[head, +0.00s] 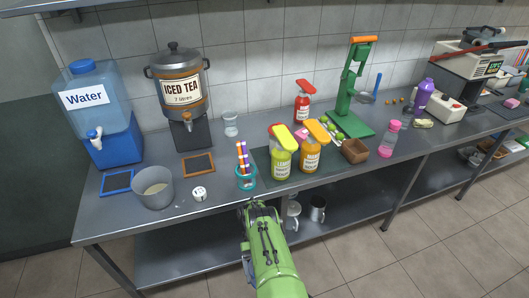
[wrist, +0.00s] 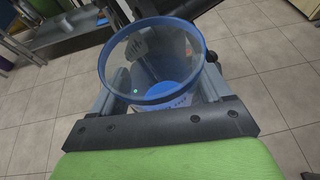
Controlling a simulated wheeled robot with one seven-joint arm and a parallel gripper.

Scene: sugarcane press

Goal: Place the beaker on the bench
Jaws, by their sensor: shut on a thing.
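My gripper (head: 257,206) is in front of the bench's front edge in the head view, at the end of my green arm. In the wrist view my gripper (wrist: 163,88) is shut on a clear beaker (wrist: 150,62) with a blue rim and printed marks on its wall. The beaker's open mouth faces the wrist camera, and it looks empty. Tiled floor shows around it. In the head view I cannot make out the held beaker; my arm and gripper seem to hide it. The grey metal bench (head: 225,212) runs across the view beyond my gripper.
Near the bench's front edge stand a grey pot (head: 153,187), a small white timer (head: 199,193), a teal cup of straws (head: 245,180) and two syrup bottles (head: 283,158). A clear vessel (head: 230,126) stands further back. Metal mugs (head: 318,208) sit on the lower shelf.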

